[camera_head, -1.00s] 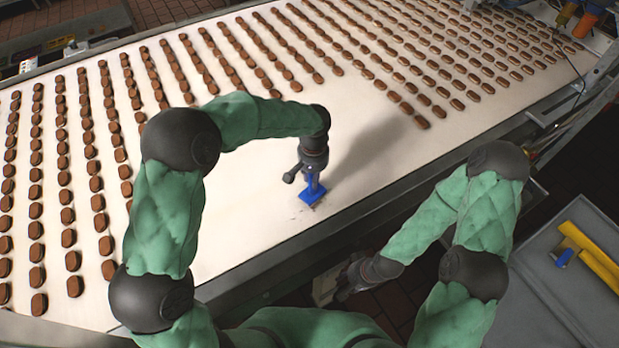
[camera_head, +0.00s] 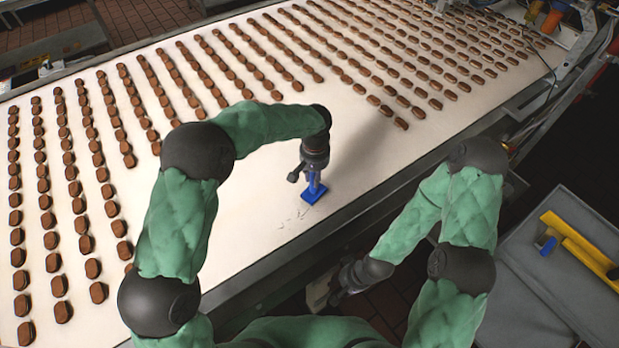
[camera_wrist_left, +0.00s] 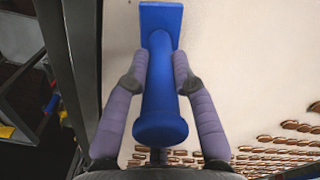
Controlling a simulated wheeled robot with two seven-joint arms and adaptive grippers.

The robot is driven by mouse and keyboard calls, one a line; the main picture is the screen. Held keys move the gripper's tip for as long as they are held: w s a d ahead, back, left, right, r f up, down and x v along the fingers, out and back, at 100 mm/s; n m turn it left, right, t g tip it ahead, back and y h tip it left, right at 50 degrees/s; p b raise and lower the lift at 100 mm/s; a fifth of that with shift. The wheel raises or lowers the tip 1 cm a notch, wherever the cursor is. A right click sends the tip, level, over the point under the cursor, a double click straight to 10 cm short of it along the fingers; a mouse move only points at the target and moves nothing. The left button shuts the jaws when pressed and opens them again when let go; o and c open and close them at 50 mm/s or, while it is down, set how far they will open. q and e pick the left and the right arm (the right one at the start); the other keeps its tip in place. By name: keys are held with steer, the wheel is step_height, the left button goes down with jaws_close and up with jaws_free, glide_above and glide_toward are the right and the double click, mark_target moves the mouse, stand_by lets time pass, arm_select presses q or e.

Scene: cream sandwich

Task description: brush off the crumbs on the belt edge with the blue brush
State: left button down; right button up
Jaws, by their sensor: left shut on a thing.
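The blue brush (camera_head: 313,193) is upright over the white belt (camera_head: 250,190), close to the belt's near edge. My left gripper (camera_head: 314,175) is shut on its handle from above. In the left wrist view the two fingers (camera_wrist_left: 160,95) lie on both sides of the blue handle (camera_wrist_left: 160,125), with the brush head (camera_wrist_left: 161,14) beyond. Faint crumbs (camera_head: 290,217) show on the belt just left of and below the brush head. My right gripper (camera_head: 335,291) hangs low, off the belt; its fingers are too small and dark to read.
Rows of brown cream sandwiches (camera_head: 180,80) cover the belt to the left, back and right. A bare strip lies around the brush. A metal rail (camera_head: 350,222) runs along the near edge. A grey cart (camera_head: 540,300) with a yellow tool (camera_head: 580,245) stands at the right.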

arm_select(q)
steer(key=shift+w+d+f, duration=0.1)
steer(key=shift+w+d, duration=0.3)
steer(key=shift+d, duration=0.25)
steer(key=shift+w+d, duration=0.4)
steer(key=shift+d, duration=0.2)
steer(key=shift+s+a+b, duration=0.65)
steer(key=shift+s+a, duration=6.75)
steer(key=shift+a, duration=0.2)
steer(key=w+d, duration=0.8)
steer(key=d, duration=0.4)
steer(key=shift+w+d+p, duration=0.25)
steer(key=shift+w+p, duration=0.05)
